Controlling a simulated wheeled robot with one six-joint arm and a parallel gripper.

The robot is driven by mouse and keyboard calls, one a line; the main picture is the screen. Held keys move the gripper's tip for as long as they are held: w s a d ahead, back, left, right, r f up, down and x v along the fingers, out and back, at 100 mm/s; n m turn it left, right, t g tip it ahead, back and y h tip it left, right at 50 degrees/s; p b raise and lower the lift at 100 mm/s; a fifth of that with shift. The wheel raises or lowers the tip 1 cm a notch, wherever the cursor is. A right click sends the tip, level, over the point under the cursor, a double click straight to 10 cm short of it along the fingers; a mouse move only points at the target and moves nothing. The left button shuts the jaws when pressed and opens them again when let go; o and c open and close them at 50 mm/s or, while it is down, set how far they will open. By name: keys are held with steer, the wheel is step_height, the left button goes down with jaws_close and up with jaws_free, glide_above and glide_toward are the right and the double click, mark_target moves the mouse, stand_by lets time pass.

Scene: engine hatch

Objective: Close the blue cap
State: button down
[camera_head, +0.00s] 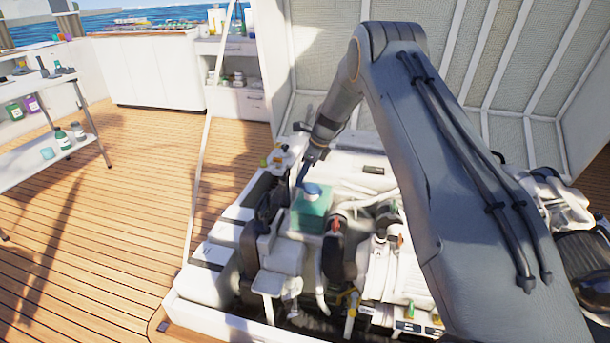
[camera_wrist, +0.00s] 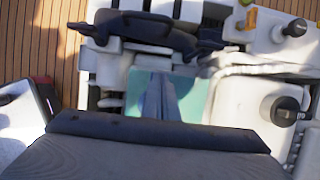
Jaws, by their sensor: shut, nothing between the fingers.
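The blue cap (camera_head: 312,188) sits on top of a teal, box-shaped tank (camera_head: 309,214) in the engine hatch, in the head view. My gripper (camera_head: 301,184) points down right beside the cap, at its left edge in the picture. I cannot tell whether it touches the cap. In the wrist view my gripper (camera_wrist: 160,84) shows as two fingers held together over the teal tank (camera_wrist: 194,98). It is shut and holds nothing. The cap is hidden in the wrist view, and whether it is fully seated cannot be seen.
The engine's white hoses (camera_head: 362,190) and a dark part with a red top (camera_head: 337,240) crowd the tank's right side. The raised hatch lid (camera_head: 500,65) stands behind. A slim pole (camera_head: 203,150) rises at the left. A shelf rack (camera_head: 45,160) stands far left; the wooden deck between is clear.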

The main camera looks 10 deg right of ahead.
steer(key=shift+b+x, duration=0.5)
steer(key=shift+x, duration=0.6)
steer(key=shift+a, duration=0.25)
steer(key=shift+d+f, duration=0.1)
steer(key=shift+f, duration=0.05)
steer(key=shift+s+d+f, duration=0.3)
steer(key=shift+s+d, duration=0.15)
steer(key=shift+d, duration=0.25)
step_height(320, 180, up, 14)
steer(key=p, duration=0.2)
steer(key=s+r+n+h+p, duration=0.1)
steer(key=s+r+n+p, duration=0.4)
steer(key=s+r, duration=0.4)
steer(key=s+d+r+n+h+p, duration=0.1)
steer(key=s+n, duration=0.5)
steer(key=s, duration=0.7)
steer(key=s+d+r+n+g+h+p, duration=0.1)
steer(key=s+n, duration=0.5)
steer(key=s, duration=0.8)
steer(key=s+d+r+n+h+p, duration=0.1)
steer(key=s+d+r+n+p, duration=0.2)
steer(key=s, duration=1.1)
step_height(320, 180, up, 2)
steer(key=n+p, duration=0.2)
steer(key=n, duration=0.1)
steer(key=shift+r+g, duration=0.2)
steer(key=shift+g, duration=0.2)
